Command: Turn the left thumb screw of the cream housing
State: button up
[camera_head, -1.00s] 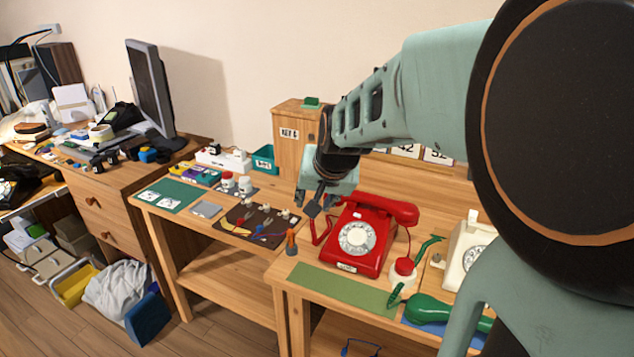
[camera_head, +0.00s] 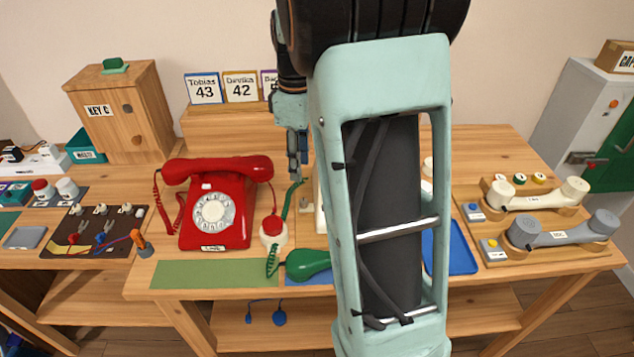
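The cream housing is mostly hidden behind my own arm. Only a narrow cream strip of it (camera_head: 319,208) shows at the arm's left edge, right of the red phone. Its left thumb screw cannot be made out. My gripper (camera_head: 296,172) points down just left of that strip, near a green cord. The fingers are small and dark, and I cannot tell if they are open or touching anything.
A red dial phone (camera_head: 217,215) stands left of the gripper, with a green handset (camera_head: 307,264) in front. A blue tray (camera_head: 460,248) lies right of my arm. Cream (camera_head: 540,194) and grey (camera_head: 566,232) handsets rest on wooden stands. A green mat (camera_head: 215,274) lies clear.

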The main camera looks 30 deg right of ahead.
aim_at(304, 201)
jog(key=f, duration=0.3)
jog(key=f+b, duration=0.1)
jog(key=f, duration=0.3)
jog(key=f+b, duration=0.1)
jog(key=f, duration=0.3)
jog(key=shift+s+d, duration=0.1)
jog(key=shift+d, duration=0.15)
grip_shut()
